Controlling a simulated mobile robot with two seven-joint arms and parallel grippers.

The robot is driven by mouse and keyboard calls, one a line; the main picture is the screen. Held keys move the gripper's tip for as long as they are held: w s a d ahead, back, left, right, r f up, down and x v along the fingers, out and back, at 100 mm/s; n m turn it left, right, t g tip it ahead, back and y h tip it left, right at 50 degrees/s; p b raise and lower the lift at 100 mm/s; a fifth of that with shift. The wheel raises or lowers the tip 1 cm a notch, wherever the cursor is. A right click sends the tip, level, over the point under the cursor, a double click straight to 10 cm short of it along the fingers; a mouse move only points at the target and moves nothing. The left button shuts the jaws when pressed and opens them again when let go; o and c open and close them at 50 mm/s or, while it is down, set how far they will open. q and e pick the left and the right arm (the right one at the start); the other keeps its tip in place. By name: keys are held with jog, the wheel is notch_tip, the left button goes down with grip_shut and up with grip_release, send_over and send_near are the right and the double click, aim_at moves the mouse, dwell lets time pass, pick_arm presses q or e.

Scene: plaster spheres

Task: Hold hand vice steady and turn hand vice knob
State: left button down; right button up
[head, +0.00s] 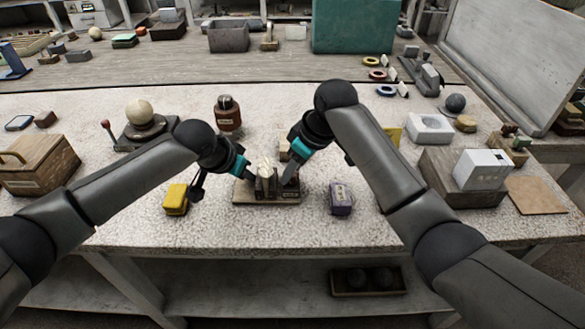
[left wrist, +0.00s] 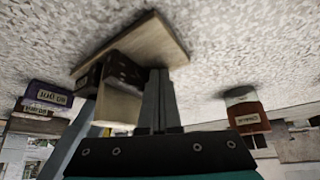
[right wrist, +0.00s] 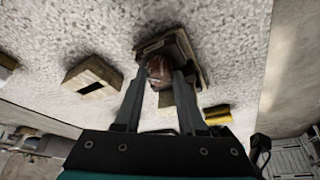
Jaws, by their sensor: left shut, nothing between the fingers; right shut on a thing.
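The hand vice (head: 267,182) is a small dark-brown block on a flat wooden base (head: 267,198), near the front middle of the table. My left gripper (head: 248,178) is at its left side; in the left wrist view its fingers (left wrist: 158,85) are together and empty, close against the vice, but contact cannot be told. My right gripper (head: 286,182) comes down at the vice's right side. In the right wrist view a rounded reddish-brown piece, seemingly the knob (right wrist: 159,69), sits between its fingers (right wrist: 162,88). The fingers partly hide the vice.
A yellow box (head: 176,199) stands left of the vice and a purple box (head: 341,199) stands right. A brown jar (head: 228,117) is behind. A plaster sphere (head: 139,112) sits on a stand at left. The table front is mostly bare.

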grip_shut()
jog(key=shift+s+a+m, duration=0.1)
jog(key=shift+m, duration=0.2)
jog(key=m+t+h, duration=0.1)
jog(key=m, duration=0.2)
jog(key=shift+a, duration=0.1)
jog(key=shift+m+t+h, duration=0.4)
jog(key=shift+m+h, duration=0.3)
jog(key=shift+m, duration=1.2)
jog(key=o, duration=0.6)
grip_release()
jog(key=shift+o, duration=0.2)
